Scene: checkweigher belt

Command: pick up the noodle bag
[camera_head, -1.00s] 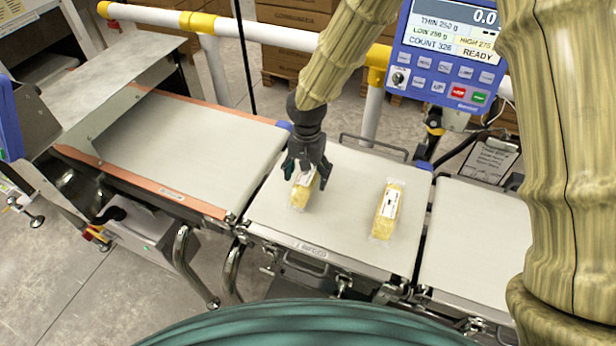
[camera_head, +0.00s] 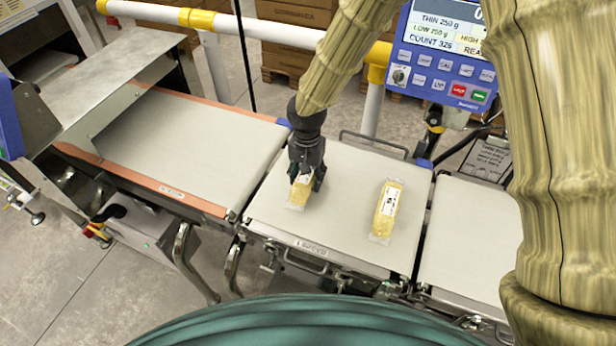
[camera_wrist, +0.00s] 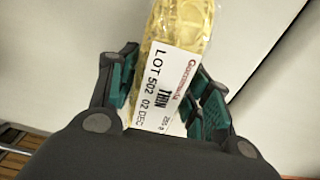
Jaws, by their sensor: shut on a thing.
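A noodle bag (camera_head: 300,191), yellow in clear wrap, is on the left part of the middle belt section. My gripper (camera_head: 306,176) is over its upper end and shut on it. The far end of the bag runs out of the wrist view's top edge. A second, similar noodle bag (camera_head: 388,210) lies to the right on the same belt section, apart from my gripper.
The middle belt section (camera_head: 345,225) is otherwise clear. A wider belt (camera_head: 185,140) with orange edges is on the left, and another belt (camera_head: 475,250) on the right. A blue weigher display (camera_head: 440,70) and a yellow-white rail (camera_head: 270,33) stand behind.

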